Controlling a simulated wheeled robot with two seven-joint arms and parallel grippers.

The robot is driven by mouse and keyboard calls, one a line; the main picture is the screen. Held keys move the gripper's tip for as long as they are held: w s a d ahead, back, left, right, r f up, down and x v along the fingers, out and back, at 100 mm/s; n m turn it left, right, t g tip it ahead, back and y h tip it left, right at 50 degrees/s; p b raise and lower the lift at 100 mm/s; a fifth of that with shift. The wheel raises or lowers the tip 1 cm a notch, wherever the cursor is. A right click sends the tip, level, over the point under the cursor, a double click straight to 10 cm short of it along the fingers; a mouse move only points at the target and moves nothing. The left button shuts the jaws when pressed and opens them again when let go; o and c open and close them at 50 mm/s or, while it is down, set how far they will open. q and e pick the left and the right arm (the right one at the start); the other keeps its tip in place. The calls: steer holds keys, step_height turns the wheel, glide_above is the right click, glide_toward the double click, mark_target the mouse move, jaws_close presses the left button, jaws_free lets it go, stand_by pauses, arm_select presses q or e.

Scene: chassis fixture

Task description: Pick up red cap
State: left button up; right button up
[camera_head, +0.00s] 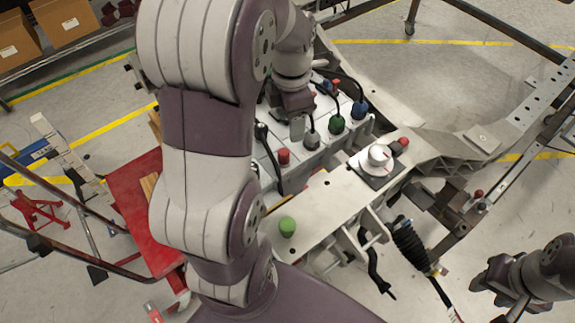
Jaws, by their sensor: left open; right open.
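A red cap (283,156) stands on the white box surface of the chassis fixture, near the middle of the head view. Another small red cap (403,142) is beside the white round knob, to the right. A further red piece (335,85) shows among the connectors at the back. My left gripper (299,130) is open and points down over the white boxes, just above and to the right of the nearer red cap in the picture, apart from it. Its fingertips are partly hard to make out. My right gripper (494,290) is open and empty at the lower right, away from the fixture.
A green cap (287,226) stands on the pale front plate. A white knob (378,157) sits on a dark base. Green (337,124) and blue (359,109) connectors with black cables stand close to my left gripper. A red table (132,205) is at left.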

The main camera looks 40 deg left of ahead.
arm_select(q)
steer(key=s+a+f+n+b, duration=0.1)
steer(key=a+n, duration=0.2)
glide_above(283, 152)
steer(key=shift+n, duration=0.3)
steer(key=f, duration=0.5)
steer(key=shift+s+f+b, duration=0.1)
steer(key=shift+s+b, duration=0.15)
steer(key=shift+b, duration=0.05)
step_height(283, 152, down, 6)
steer(key=shift+w+f, duration=0.1)
steer(key=shift+w, duration=0.05)
steer(key=shift+w+f, duration=0.1)
steer(key=shift+f, duration=0.1)
arm_select(e)
steer(key=shift+s+a+f, duration=0.25)
steer(key=shift+f, duration=0.2)
steer(key=shift+s+a+f, duration=0.2)
steer(key=shift+s+f, duration=0.05)
steer(key=shift+f, duration=0.15)
arm_select(q)
steer(key=c, duration=0.5)
jaws_close()
